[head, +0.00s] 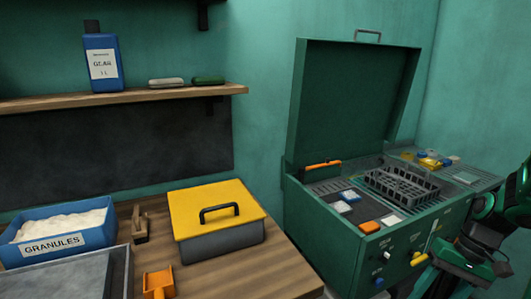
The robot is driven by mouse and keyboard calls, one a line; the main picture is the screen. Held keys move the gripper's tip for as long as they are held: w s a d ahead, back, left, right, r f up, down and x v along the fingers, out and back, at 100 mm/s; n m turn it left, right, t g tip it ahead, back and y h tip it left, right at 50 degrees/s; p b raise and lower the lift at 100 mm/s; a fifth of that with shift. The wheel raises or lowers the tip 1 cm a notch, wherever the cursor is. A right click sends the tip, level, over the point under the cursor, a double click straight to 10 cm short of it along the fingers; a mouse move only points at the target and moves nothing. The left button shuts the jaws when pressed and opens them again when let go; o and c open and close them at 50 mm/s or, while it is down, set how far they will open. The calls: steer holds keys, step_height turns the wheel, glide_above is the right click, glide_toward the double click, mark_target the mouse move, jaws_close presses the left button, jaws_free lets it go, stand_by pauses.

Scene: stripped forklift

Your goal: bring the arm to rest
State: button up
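My arm (515,195), dark with green lit edges, comes in at the right edge of the head view. Its end, my gripper (482,262), hangs low in front of the right end of the green machine (340,235). The fingers are dark and small here, and I cannot tell whether they are open or shut. I see nothing clearly held. Part of the arm is cut off by the picture's edge.
The green machine's lid (350,105) stands open over a grey basket (402,187). A wooden bench (215,275) holds a yellow-lidded box (215,230), a blue granules bin (95,235) and an orange scoop (158,282). A shelf (130,100) bears a blue bottle (102,60).

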steer(key=s+a+r+m+h, duration=0.1)
steer(key=s+r+h, duration=0.3)
steer(key=s+r, duration=0.6)
steer(key=shift+s+a, duration=0.3)
